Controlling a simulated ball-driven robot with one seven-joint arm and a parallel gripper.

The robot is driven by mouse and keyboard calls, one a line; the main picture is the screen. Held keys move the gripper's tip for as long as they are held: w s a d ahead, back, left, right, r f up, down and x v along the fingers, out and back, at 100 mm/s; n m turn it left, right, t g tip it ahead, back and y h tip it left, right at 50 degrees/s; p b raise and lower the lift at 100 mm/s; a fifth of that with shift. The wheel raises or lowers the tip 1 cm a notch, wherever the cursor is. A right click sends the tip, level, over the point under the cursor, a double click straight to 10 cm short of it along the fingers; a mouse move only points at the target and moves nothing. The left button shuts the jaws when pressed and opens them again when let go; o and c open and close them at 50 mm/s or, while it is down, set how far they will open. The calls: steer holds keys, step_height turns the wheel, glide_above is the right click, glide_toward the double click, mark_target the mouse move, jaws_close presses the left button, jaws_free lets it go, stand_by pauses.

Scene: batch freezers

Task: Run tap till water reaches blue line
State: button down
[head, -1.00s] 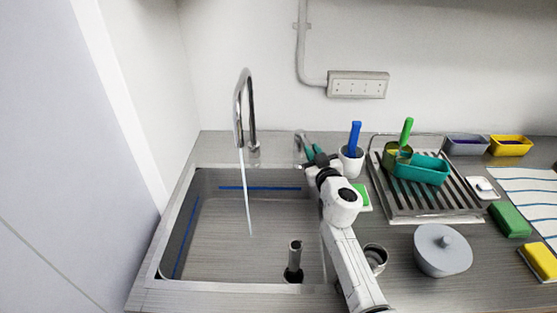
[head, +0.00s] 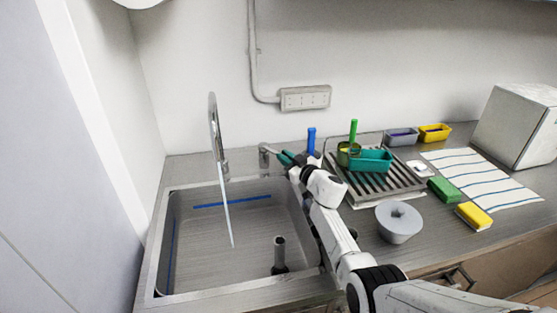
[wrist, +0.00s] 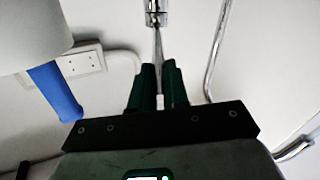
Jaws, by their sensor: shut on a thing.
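The steel tap (head: 214,125) arches over the sink (head: 157,240), and a thin stream of water (head: 226,210) falls from it into the basin. A blue line (head: 232,201) runs along the basin's back wall and continues on the left wall. I cannot make out a clear water surface; the basin looks grey throughout. My gripper (head: 284,157) is at the tap's lever (head: 265,150), right of the spout. In the wrist view, the green fingers (wrist: 158,82) are shut on the thin metal lever (wrist: 158,45). The gripped end is hidden between them.
A dark standpipe (head: 279,255) stands in the basin near the front right. A white box (head: 515,125) stands far right.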

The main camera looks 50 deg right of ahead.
steer(key=shift+s+f, duration=0.15)
steer(key=shift+f, duration=0.2)
steer(key=c, duration=1.3)
jaws_free()
steer(key=shift+s+a+r, duration=0.1)
steer(key=shift+a, duration=0.05)
steer(key=shift+c, duration=0.2)
steer(key=shift+o, duration=1.2)
steer(key=shift+r, duration=0.3)
step_height(320, 180, up, 4)
steer(key=shift+s+f+p, duration=0.15)
steer(key=shift+f+p, duration=0.1)
steer(key=shift+p, duration=0.8)
steer(key=s+a+r+p, duration=0.1)
steer(key=s+a+r, duration=0.1)
steer(key=s+r, duration=0.2)
steer(key=s+a+r+p, duration=0.2)
steer(key=s+r, duration=0.3)
steer(key=s, duration=0.3)
steer(key=shift+s+a, duration=0.25)
steer(key=shift+a, duration=0.5)
